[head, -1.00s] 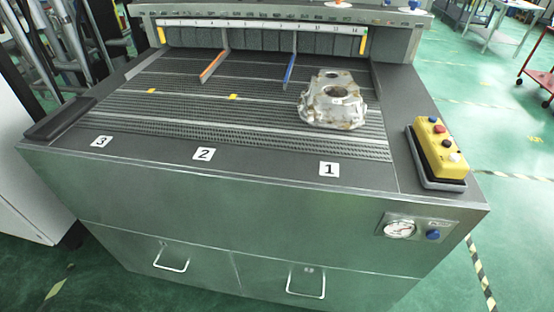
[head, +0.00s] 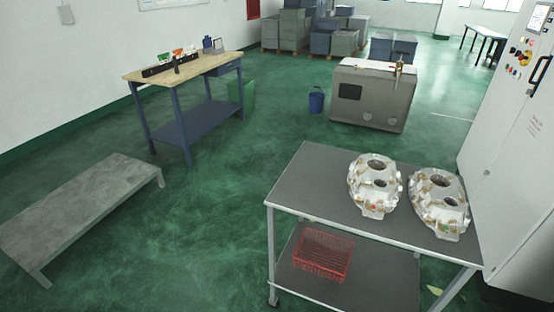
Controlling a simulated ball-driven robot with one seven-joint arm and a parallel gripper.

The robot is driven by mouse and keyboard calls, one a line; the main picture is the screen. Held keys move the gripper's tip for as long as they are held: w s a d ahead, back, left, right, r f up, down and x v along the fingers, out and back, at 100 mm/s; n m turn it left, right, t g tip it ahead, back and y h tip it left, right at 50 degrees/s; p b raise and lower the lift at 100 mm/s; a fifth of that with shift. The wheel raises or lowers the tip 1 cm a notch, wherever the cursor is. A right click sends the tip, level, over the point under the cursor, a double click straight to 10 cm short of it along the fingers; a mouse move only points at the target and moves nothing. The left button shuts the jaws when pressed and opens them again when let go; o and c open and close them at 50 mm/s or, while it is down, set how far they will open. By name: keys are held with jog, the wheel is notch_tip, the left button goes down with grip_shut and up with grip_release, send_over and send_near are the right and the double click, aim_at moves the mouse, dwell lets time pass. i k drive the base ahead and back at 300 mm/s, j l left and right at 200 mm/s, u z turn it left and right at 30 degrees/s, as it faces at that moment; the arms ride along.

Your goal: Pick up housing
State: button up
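Two silvery cast aluminium housings stand side by side on the right part of a grey-topped trolley in the head view. The left housing (head: 364,197) and the right housing (head: 428,217) each have round openings in the upper face and some brownish patches. They look close together; I cannot tell if they touch. The trolley top (head: 312,182) is bare to their left. My gripper is not in view.
A red wire basket (head: 322,255) sits on the trolley's lower shelf. A tall pale cabinet (head: 505,150) stands close on the right. A low grey bench (head: 80,205) and a wooden-topped workbench (head: 185,66) stand left. Green floor between them is open.

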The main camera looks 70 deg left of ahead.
aim_at(375, 182)
jog(key=l+u, duration=0.1)
jog(key=u, duration=0.35)
jog(key=i+l+u, duration=0.1)
jog(key=u, duration=0.35)
jog(key=l+u, duration=0.1)
jog(key=u, duration=0.35)
jog(key=l+u, duration=0.1)
jog(key=u, duration=0.35)
